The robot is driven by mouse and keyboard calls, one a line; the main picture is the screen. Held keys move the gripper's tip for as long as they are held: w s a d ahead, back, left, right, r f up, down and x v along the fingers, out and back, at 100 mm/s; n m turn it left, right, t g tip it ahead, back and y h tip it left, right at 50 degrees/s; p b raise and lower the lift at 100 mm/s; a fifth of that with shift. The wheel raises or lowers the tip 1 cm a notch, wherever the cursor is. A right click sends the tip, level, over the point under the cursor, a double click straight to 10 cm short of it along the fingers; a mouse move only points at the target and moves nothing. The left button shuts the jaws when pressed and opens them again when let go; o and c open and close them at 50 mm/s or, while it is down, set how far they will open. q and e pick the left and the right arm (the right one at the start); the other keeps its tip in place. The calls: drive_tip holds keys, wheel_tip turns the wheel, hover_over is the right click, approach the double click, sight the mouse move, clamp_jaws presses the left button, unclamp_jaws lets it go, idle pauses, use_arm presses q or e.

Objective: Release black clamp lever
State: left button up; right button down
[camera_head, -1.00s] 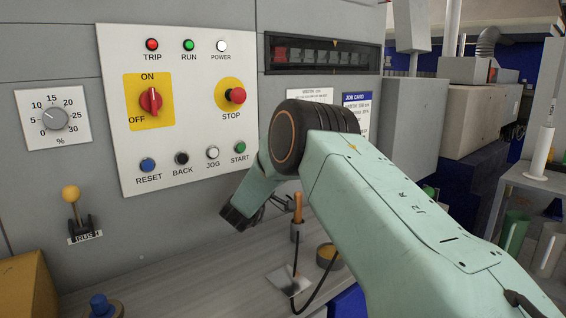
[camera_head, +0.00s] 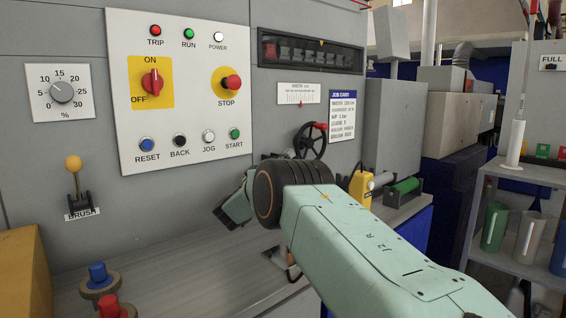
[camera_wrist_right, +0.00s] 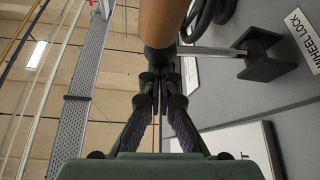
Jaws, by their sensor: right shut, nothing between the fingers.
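My right gripper (camera_wrist_right: 157,82) shows in the right wrist view, shut and empty, its fingertips together. Just beyond them a dark rounded end (camera_wrist_right: 160,60) sits at the end of a grey rod. The rod comes from a black block (camera_wrist_right: 262,56) on the grey panel, beside a WHEEL LOCK label (camera_wrist_right: 303,38); this looks like the clamp lever. I cannot tell whether the fingertips touch it. A brown cylinder (camera_wrist_right: 158,22) stands directly behind the dark end. In the head view my right arm hides the lever and the fingers. My left gripper is not in view.
A black handwheel (camera_head: 310,142) with a red knob is on the machine face. The control panel (camera_head: 188,115) is at the left. A brush lever (camera_head: 75,185) and a blue button (camera_head: 97,272) are nearer.

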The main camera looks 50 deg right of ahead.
drive_tip(key=shift+s+d+f+m+b, duration=0.15)
drive_tip(key=shift+f+m+b, duration=0.15)
drive_tip(key=shift+f+b, duration=0.35)
drive_tip(key=shift+f, duration=0.25)
drive_tip(key=v, duration=0.7)
drive_tip(key=shift+a, duration=0.3)
drive_tip(key=shift+r, duration=0.15)
